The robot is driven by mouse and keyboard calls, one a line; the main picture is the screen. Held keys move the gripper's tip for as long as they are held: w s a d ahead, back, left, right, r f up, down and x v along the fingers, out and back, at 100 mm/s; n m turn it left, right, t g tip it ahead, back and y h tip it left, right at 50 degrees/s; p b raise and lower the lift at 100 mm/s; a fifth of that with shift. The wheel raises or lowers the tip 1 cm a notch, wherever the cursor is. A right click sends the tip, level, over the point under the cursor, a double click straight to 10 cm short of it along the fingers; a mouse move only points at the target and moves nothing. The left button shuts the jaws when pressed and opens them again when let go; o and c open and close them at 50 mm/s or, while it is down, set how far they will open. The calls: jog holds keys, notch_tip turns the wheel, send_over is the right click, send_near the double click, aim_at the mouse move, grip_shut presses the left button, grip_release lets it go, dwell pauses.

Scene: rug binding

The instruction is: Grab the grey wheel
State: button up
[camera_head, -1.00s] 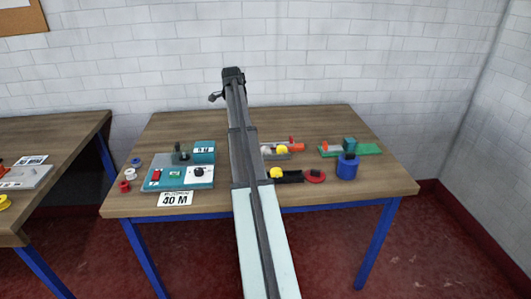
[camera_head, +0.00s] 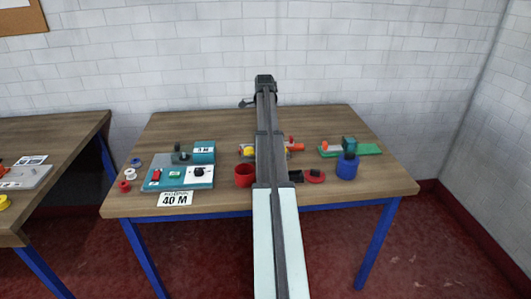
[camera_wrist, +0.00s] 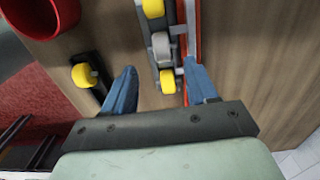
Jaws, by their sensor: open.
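The grey wheel (camera_wrist: 161,46) sits in a narrow grey holder in the wrist view, in a row between two yellow wheels (camera_wrist: 153,8) (camera_wrist: 167,81). My gripper (camera_wrist: 161,66) is open, with its two blue fingers spread to either side of the row. The grey wheel lies a little beyond the fingertips, and the nearer yellow wheel shows between the fingers. Nothing is held. In the head view my arm covers the grey wheel and my fingers; one yellow wheel (camera_head: 250,151) shows beside the arm.
A red cup (camera_head: 244,175) stands left of the arm, also in the wrist view (camera_wrist: 70,15). Another yellow wheel (camera_wrist: 83,75) sits on a black bar. A teal-and-white board (camera_head: 180,177), a blue cup (camera_head: 347,168) and a green plate (camera_head: 365,150) share the table.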

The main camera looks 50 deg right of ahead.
jog(key=shift+s+d+f, duration=0.1)
jog(key=shift+d+f, duration=0.05)
jog(key=shift+f, duration=1.55)
jog(key=shift+d+f, duration=0.1)
jog(key=shift+f, duration=1.55)
grip_shut()
